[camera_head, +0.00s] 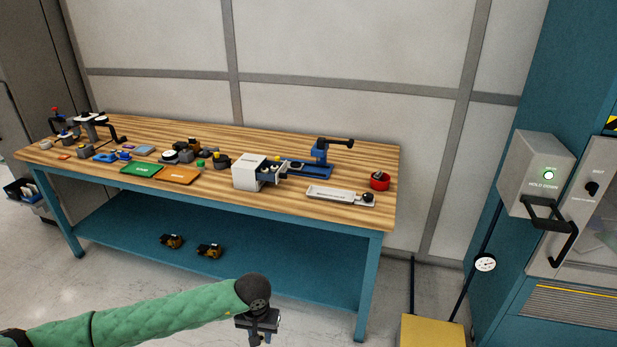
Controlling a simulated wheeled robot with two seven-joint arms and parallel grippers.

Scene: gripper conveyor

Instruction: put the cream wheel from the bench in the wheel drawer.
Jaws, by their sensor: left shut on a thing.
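My left gripper (258,328) hangs pointing down at the bottom of the view, in front of the bench and well apart from it. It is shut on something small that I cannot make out. A white box (248,173) with a small drawer pulled out to the right (273,171) stands near the middle of the bench (225,200). Small round pieces seem to lie in the drawer. A pale round piece (169,156) sits left of the box, too small to tell whether it is the cream wheel. My right gripper is not in view.
A green mat (142,170) and an orange mat (177,175) lie left of the box. A yellow block (430,331) stands on the floor beside a teal cabinet.

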